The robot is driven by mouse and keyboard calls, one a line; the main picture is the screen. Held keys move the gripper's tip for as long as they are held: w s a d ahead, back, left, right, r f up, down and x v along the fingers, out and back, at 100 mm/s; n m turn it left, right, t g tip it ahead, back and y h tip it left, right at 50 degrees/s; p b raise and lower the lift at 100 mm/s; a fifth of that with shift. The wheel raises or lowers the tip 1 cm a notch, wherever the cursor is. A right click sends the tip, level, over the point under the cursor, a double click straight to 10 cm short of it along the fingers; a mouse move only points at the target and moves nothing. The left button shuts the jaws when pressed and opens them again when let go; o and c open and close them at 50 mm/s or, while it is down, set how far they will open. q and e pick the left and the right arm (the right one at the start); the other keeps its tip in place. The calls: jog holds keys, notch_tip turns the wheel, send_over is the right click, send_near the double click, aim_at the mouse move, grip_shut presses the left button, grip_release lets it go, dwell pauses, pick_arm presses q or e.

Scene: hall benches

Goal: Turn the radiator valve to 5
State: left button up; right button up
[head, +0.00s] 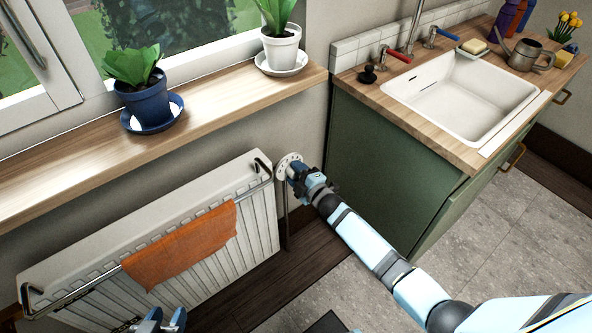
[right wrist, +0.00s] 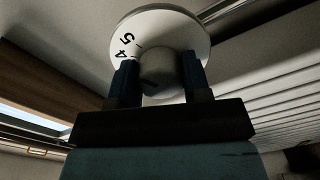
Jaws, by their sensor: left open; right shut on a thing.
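The radiator valve shows in the head view as a round white dial (head: 287,164) at the radiator's upper right corner. In the right wrist view, the white dial plate (right wrist: 190,32) carries the dark digits 4 and 5 on its left side. A grey knob (right wrist: 160,70) stands out from its middle. My right gripper (head: 295,171) is shut on the knob, with one finger on each side. My left gripper (head: 160,320) is open and empty at the bottom edge of the head view, below the radiator's front.
The white radiator (head: 262,215) carries a rail with an orange cloth (head: 182,248). A wooden sill (head: 210,110) above it holds a blue pot (head: 146,103) and a white pot (head: 281,50). A green cabinet (head: 385,165) with a sink (head: 462,92) stands right of the valve.

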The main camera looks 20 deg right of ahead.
jog(key=shift+m, duration=0.9)
jog(key=shift+p, duration=0.3)
jog(key=o, duration=0.9)
jog(key=shift+o, duration=0.2)
jog(key=shift+s, duration=0.1)
jog(key=p+v, duration=0.2)
jog(key=v, duration=1.1)
jog(key=shift+s, duration=0.35)
jog(key=shift+d, duration=0.15)
